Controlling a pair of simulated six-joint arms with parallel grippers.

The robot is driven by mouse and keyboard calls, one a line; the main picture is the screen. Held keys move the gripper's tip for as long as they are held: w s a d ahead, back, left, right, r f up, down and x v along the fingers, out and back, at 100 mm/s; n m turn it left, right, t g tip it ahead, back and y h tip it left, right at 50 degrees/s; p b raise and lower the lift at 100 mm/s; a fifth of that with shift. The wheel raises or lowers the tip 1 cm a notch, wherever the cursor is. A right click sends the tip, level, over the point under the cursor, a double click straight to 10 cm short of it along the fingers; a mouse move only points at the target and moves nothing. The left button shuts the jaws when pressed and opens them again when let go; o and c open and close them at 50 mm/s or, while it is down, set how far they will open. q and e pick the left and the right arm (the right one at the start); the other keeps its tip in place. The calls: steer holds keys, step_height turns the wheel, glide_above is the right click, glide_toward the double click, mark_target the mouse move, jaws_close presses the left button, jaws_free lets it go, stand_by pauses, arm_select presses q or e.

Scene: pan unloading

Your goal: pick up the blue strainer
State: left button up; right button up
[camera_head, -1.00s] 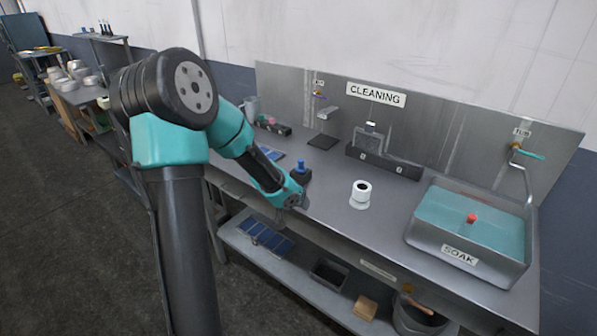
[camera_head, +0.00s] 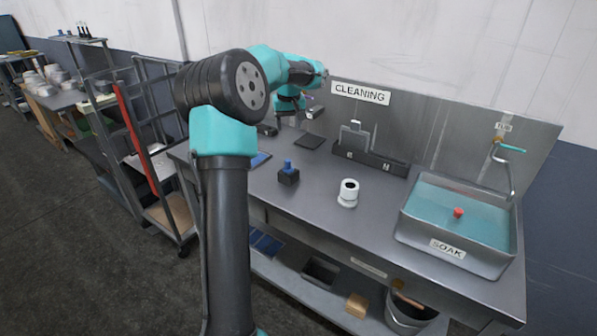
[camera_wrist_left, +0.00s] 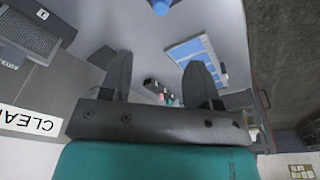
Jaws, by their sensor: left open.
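A small blue piece (camera_head: 288,165) stands upright in a black block (camera_head: 288,176) on the steel bench (camera_head: 330,215). It is the only small upright blue thing I see, and I cannot tell if it is a strainer. A blue end shows at the top edge of the left wrist view (camera_wrist_left: 160,6). My left gripper (camera_head: 291,119) is above the back of the bench, near the backsplash and apart from the blue piece. Its two fingers (camera_wrist_left: 160,65) are spread with nothing between them. My right gripper is not in view.
A white cup-like piece (camera_head: 348,193) stands on the bench right of the block. A black rack (camera_head: 376,163) and a dark pad (camera_head: 309,142) lie behind. The soak sink (camera_head: 455,262) holds water and a red piece (camera_head: 458,212). A cart (camera_head: 172,215) stands left.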

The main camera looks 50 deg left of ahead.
mark_target(288, 160)
arm_select(q)
steer(key=shift+s, duration=0.1)
steer(key=f, duration=0.4)
steer(key=a+f, duration=0.1)
steer(key=f, duration=0.3)
steer(key=w+f, duration=0.1)
steer(key=f, duration=0.3)
steer(key=shift+a, duration=0.35)
steer(key=shift+f, duration=0.1)
steer(key=shift+w+a+f, duration=0.1)
steer(key=shift+a+f, duration=0.15)
steer(key=shift+f, duration=1)
steer(key=shift+w+a+f, duration=0.1)
steer(key=shift+a+f, duration=0.1)
steer(key=shift+f, duration=1.05)
steer(key=shift+c, duration=0.4)
steer(key=shift+s, duration=0.1)
jaws_close()
